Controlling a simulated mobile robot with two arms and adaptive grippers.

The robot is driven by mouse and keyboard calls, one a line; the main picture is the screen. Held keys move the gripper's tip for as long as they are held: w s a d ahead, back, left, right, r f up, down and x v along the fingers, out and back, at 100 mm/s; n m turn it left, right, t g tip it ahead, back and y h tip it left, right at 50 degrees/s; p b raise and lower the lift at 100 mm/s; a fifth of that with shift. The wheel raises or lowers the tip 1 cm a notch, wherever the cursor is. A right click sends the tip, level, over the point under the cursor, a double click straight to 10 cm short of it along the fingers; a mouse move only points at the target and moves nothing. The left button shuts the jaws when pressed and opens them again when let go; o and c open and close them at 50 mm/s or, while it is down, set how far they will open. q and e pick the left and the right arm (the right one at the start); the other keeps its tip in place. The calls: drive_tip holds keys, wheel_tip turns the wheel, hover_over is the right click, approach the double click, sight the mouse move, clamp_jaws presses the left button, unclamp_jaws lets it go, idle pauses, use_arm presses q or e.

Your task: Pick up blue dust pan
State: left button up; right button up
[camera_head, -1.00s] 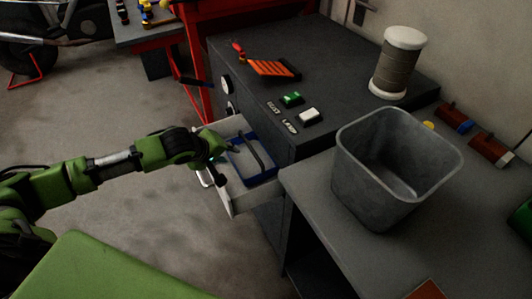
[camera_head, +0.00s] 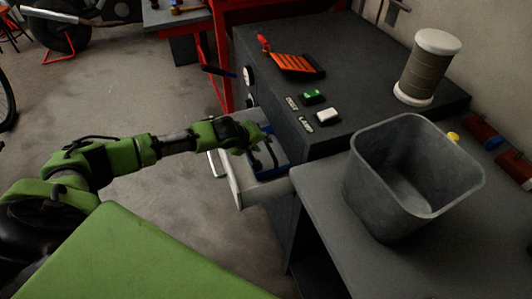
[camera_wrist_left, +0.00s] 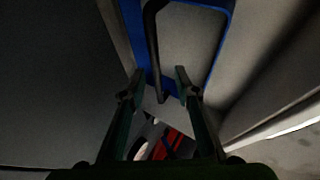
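The blue dust pan (camera_head: 284,158) lies in the open drawer (camera_head: 237,190), partly hidden by my left gripper (camera_head: 262,154). In the left wrist view its blue edge (camera_wrist_left: 224,32) frames a grey inside, and a black bar (camera_wrist_left: 153,45), apparently a handle, runs down toward the fingers. My left gripper shows in this view too (camera_wrist_left: 160,82), open, with its fingers on either side of the bar's lower end. I cannot tell whether they touch it. My right gripper is not in view.
A grey bin (camera_head: 405,185) stands on the right-hand bench. On the dark cabinet are a white-ended spool (camera_head: 427,68), an orange slatted piece (camera_head: 297,64), and green (camera_head: 313,96) and white (camera_head: 327,116) buttons. A green surface (camera_head: 120,262) fills the lower left.

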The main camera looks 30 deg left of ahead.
use_arm(q)
drive_tip(key=x, duration=0.4)
drive_tip(key=shift+w, duration=0.55)
clamp_jaws()
